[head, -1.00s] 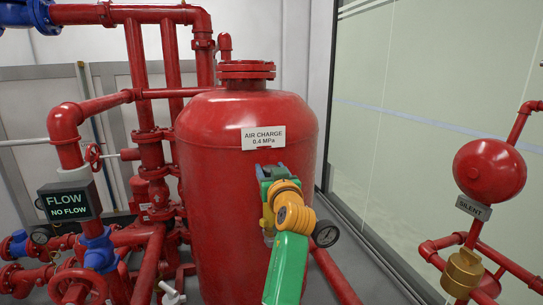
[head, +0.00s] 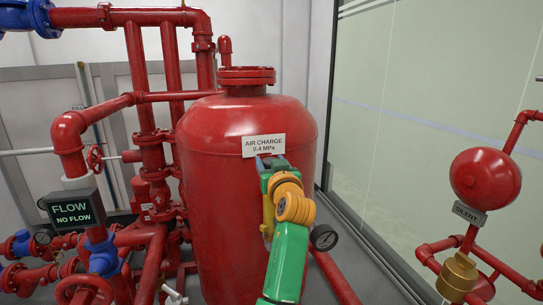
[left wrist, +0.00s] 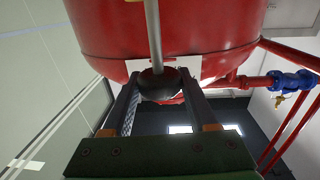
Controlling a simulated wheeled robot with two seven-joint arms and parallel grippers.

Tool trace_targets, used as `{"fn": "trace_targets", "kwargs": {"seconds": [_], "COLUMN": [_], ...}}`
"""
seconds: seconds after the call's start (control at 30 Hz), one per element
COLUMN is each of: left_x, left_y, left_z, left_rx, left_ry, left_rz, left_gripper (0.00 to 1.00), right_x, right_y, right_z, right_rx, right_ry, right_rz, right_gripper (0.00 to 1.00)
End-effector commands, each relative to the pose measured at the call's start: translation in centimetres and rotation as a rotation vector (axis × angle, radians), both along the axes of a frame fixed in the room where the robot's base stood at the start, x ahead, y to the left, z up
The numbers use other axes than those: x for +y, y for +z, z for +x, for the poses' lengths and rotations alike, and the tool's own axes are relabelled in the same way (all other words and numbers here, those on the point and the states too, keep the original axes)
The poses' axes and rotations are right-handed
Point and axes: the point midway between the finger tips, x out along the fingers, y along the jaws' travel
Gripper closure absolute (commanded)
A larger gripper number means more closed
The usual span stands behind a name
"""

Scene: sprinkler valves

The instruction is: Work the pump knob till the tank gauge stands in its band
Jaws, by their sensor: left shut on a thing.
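The red tank (head: 225,200) stands in the middle of the head view with an "AIR CHARGE 0.4 MPa" plate (head: 263,145). My left gripper (head: 268,163) is in front of the tank, just below the plate, and its own arm hides its fingertips there. In the left wrist view, its fingers (left wrist: 158,92) are shut on a dark round knob (left wrist: 160,82) at the end of a grey rod. A round gauge (head: 323,237) shows at the tank's lower right; its needle and band are too small to read. My right gripper is not in view.
Red pipes and valves fill the left side, with a "FLOW / NO FLOW" sign (head: 73,212). A red bell (head: 485,178) with a "SILENT" tag and a brass fitting (head: 457,275) stand at the right. A glass wall (head: 420,150) runs behind, right of the tank.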

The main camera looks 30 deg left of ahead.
Motion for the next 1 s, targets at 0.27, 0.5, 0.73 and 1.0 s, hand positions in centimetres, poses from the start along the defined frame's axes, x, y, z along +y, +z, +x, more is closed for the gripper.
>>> {"fn": "trace_targets", "kwargs": {"seconds": [0.27, 0.5, 0.73, 1.0], "left_x": [0.0, -0.5, -2.9, -4.3], "left_y": [-0.1, -0.2, -0.3, -0.1], "left_z": [0.0, -0.4, -2.7, -4.2], "left_rx": [0.001, -0.001, -0.002, 0.001], "left_ry": [0.0, -0.001, -0.002, 0.0], "left_rz": [-0.001, 0.001, -0.002, -0.001], "left_gripper": [0.11, 0.11, 0.11, 0.11], "right_x": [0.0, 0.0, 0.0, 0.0], "right_y": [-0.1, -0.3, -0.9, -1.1], "right_z": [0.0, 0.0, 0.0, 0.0], "right_rx": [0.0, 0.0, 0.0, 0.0], "right_ry": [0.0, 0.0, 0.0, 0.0], "right_rz": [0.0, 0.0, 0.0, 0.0], "right_gripper": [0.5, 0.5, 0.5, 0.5]}}
